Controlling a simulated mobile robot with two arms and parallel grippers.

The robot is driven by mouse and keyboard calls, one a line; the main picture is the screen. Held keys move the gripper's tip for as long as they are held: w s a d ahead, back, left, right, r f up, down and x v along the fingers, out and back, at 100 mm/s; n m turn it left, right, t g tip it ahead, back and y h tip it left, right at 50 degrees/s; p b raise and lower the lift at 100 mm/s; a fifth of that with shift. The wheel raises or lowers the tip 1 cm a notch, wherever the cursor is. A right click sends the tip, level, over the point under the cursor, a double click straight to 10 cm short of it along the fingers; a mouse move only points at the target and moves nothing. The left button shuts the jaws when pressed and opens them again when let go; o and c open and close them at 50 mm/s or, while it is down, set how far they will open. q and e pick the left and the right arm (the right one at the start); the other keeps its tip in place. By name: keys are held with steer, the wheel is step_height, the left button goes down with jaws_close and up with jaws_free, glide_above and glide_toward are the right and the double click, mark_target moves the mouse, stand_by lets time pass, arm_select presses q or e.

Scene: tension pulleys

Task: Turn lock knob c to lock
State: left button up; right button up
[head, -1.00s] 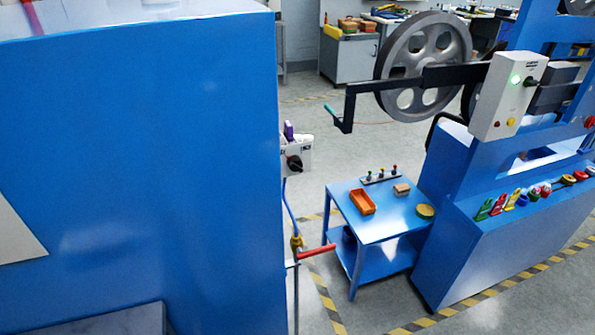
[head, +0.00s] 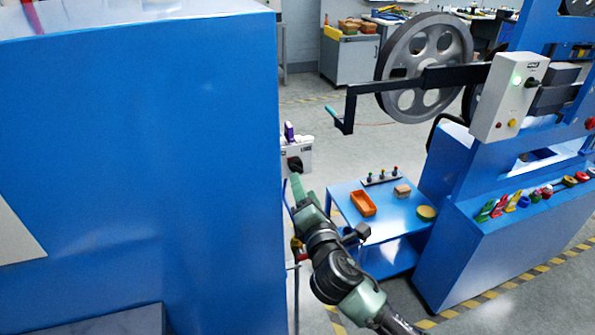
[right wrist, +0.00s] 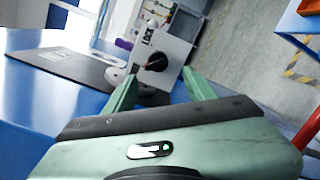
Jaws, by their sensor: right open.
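A black lock knob (head: 294,164) sits on a small white box (head: 306,152) at the right edge of the big blue cabinet. In the right wrist view the knob (right wrist: 155,62) has a red mark, and the word LOCK is printed on the box's face. No letter c is readable on it. My right gripper (head: 296,187) is just below the knob in the head view. In the right wrist view its two green fingers are open, one on each side of the knob's line, with nothing held. I cannot tell whether they touch the knob. My left gripper is out of view.
The blue cabinet (head: 150,150) fills the left. A blue table (head: 380,222) with an orange tray (head: 362,203) stands right of my arm. A red handle (right wrist: 306,136) shows beside my gripper in the wrist view. A spoked wheel (head: 425,65) stands behind.

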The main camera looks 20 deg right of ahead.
mark_target(296, 166)
steer(key=w+p, duration=0.1)
steer(key=w, duration=0.6)
steer(key=shift+w+d+r, duration=0.15)
steer(key=shift+w+d, duration=0.1)
steer(key=shift+w, duration=0.05)
jaws_close()
